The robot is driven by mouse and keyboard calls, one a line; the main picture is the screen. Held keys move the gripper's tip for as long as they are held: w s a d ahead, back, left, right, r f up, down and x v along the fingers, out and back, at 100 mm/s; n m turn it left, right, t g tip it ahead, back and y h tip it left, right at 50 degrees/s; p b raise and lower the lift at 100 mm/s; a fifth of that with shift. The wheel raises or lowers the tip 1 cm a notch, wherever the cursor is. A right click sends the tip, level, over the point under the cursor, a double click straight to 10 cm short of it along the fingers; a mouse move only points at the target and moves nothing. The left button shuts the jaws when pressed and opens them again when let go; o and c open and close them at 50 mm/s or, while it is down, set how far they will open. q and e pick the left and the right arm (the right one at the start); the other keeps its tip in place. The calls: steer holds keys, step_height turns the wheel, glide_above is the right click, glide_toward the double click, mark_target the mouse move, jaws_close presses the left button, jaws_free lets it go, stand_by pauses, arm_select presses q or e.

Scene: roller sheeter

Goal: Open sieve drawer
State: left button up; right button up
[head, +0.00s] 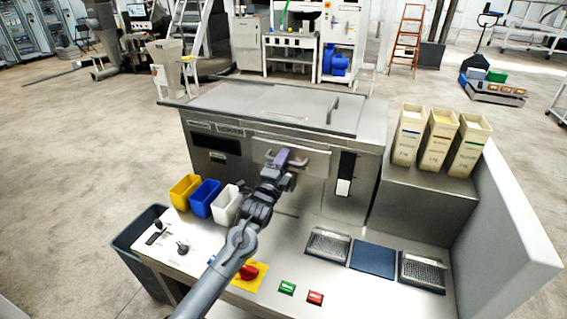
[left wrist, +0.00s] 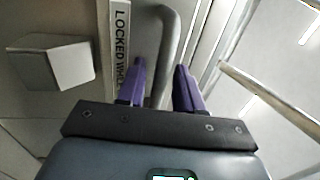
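The sieve drawer (head: 318,160) appears to be the wide metal front under the top of the steel machine, and it looks closed. Its grey bar handle (head: 268,155) is partly hidden by my left gripper (head: 291,158). In the left wrist view, the curved handle (left wrist: 170,45) passes between the two purple fingers of my left gripper (left wrist: 160,82). The fingers stand apart on either side of the bar, with small gaps visible. A label strip (left wrist: 120,45) reading "LOCKED WH..." lies beside the handle. My right gripper is not in view.
The machine's flat lid (head: 270,103) has an upright handle (head: 333,108). Yellow (head: 185,191), blue (head: 205,198) and white (head: 226,205) bins stand left of my arm. Tall cream containers (head: 408,135) stand at right. A red knob (head: 249,272) and buttons sit on the front panel.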

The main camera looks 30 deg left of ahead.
arm_select(q)
steer(key=shift+w, duration=0.1)
steer(key=shift+c, duration=0.3)
jaws_close()
